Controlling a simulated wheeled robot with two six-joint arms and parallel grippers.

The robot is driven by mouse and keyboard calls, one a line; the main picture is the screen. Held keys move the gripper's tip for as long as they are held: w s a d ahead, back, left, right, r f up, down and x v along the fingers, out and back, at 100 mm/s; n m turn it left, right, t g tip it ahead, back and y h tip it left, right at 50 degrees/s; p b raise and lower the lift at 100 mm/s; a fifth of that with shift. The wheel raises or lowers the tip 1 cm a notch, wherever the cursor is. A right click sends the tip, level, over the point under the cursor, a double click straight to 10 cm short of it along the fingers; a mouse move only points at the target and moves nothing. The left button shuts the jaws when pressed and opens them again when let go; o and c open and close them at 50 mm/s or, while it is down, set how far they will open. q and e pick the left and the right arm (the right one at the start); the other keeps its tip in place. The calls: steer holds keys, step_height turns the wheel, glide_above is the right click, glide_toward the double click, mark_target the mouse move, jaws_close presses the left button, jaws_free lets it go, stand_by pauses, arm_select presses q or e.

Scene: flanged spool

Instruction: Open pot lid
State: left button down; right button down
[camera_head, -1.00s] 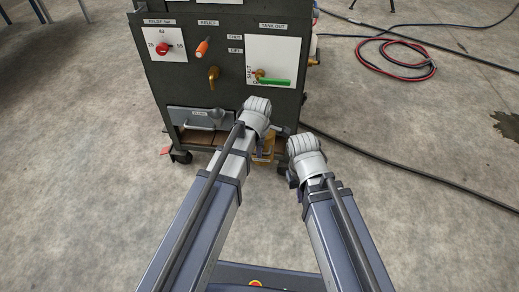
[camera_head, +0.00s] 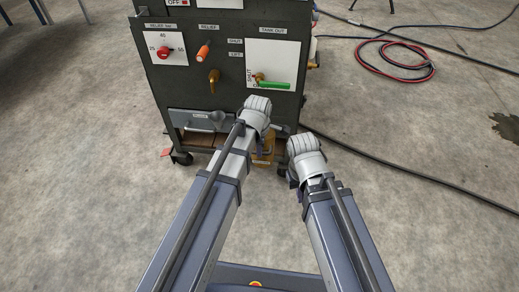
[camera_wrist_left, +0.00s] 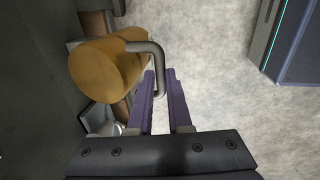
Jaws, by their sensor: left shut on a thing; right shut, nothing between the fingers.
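A yellow-brown cylinder (camera_wrist_left: 92,72) with a bent grey handle (camera_wrist_left: 150,48) is in the left wrist view, beside a dark panel. I cannot tell whether it is the pot lid. My left gripper (camera_wrist_left: 162,82) has its purple fingers at the free end of the handle and is shut on it. In the head view a yellow part (camera_head: 262,158) shows low at the front of the dark cart (camera_head: 180,90), partly hidden by my left wrist. My left gripper's fingers are hidden there. My right gripper (camera_head: 292,178) is mostly hidden by its own wrist, to the right, apart from the cart; it is shut and empty.
The cart front carries a red knob (camera_head: 166,50), an orange handle (camera_head: 203,50), a brass tap (camera_head: 213,77) and a green lever (camera_head: 276,85). Black and red hoses (camera_head: 405,70) lie on the floor at the right. Floor right of my right arm is mostly clear.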

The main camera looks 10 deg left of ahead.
arm_select(q)
steer(key=shift+w+r+p, duration=1.35)
steer(key=shift+w+r, duration=0.05)
steer(key=shift+r, duration=0.15)
steer(key=shift+w+r+p, duration=1.35)
steer(key=shift+w+r, duration=0.05)
steer(key=shift+r, duration=0.15)
steer(key=c, duration=1.1)
jaws_free()
steer(key=shift+f, duration=0.15)
steer(key=shift+o, duration=1.3)
steer(key=shift+s, duration=0.15)
steer(key=shift+r, duration=0.2)
step_height(320, 180, up, 7)
steer(key=s+p, duration=0.1)
steer(key=p, duration=0.6)
steer(key=shift+s+r+p, duration=0.15)
steer(key=shift+r+p, duration=0.05)
steer(key=shift+p, duration=0.15)
